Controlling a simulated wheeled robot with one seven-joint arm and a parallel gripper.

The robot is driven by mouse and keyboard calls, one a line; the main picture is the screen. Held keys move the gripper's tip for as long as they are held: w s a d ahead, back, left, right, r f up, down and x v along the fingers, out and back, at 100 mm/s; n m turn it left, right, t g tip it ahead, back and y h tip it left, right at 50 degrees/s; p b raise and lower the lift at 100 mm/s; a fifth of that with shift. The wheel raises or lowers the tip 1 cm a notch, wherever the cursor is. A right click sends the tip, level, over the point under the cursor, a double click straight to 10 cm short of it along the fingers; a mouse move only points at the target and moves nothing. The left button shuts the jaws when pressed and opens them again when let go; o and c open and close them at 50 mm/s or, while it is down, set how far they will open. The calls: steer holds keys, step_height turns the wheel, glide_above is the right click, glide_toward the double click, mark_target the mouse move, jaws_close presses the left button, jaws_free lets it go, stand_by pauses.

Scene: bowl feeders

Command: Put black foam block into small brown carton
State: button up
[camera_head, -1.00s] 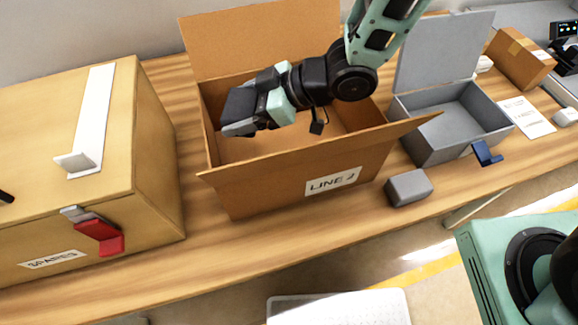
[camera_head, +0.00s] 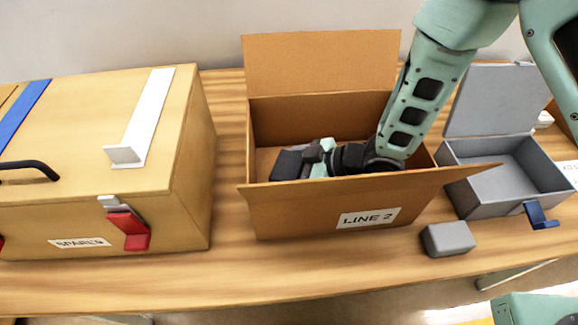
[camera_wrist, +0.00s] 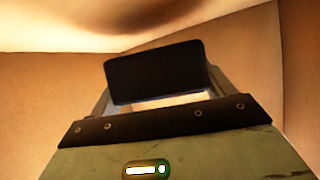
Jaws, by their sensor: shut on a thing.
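The small brown carton (camera_head: 290,219) stands open on the table, with a "LINE 2" label on its front and its flaps spread. My gripper (camera_head: 306,160) is down inside it, reaching in from the right. My gripper is shut on the black foam block (camera_head: 287,165). In the wrist view the block (camera_wrist: 155,71) shows as a dark slab held at the end of my gripper (camera_wrist: 160,103), with brown carton walls around it. The front wall hides the carton's floor, so I cannot tell whether the block touches it.
A tan "SPARES" case (camera_head: 180,200) with red latches stands left. A grey open box (camera_head: 485,205) with a raised lid stands right. A grey block (camera_head: 448,239) lies in front of it. The table's front strip is otherwise clear.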

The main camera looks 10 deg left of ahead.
mark_target(300, 168)
steer(key=shift+f, duration=0.2)
steer(key=shift+f+b, duration=0.5)
steer(key=shift+b, duration=0.05)
steer(key=o, duration=0.9)
steer(key=shift+r, duration=0.2)
steer(key=shift+r+v, duration=0.25)
steer(key=shift+v, duration=3.75)
steer(key=shift+a, duration=0.15)
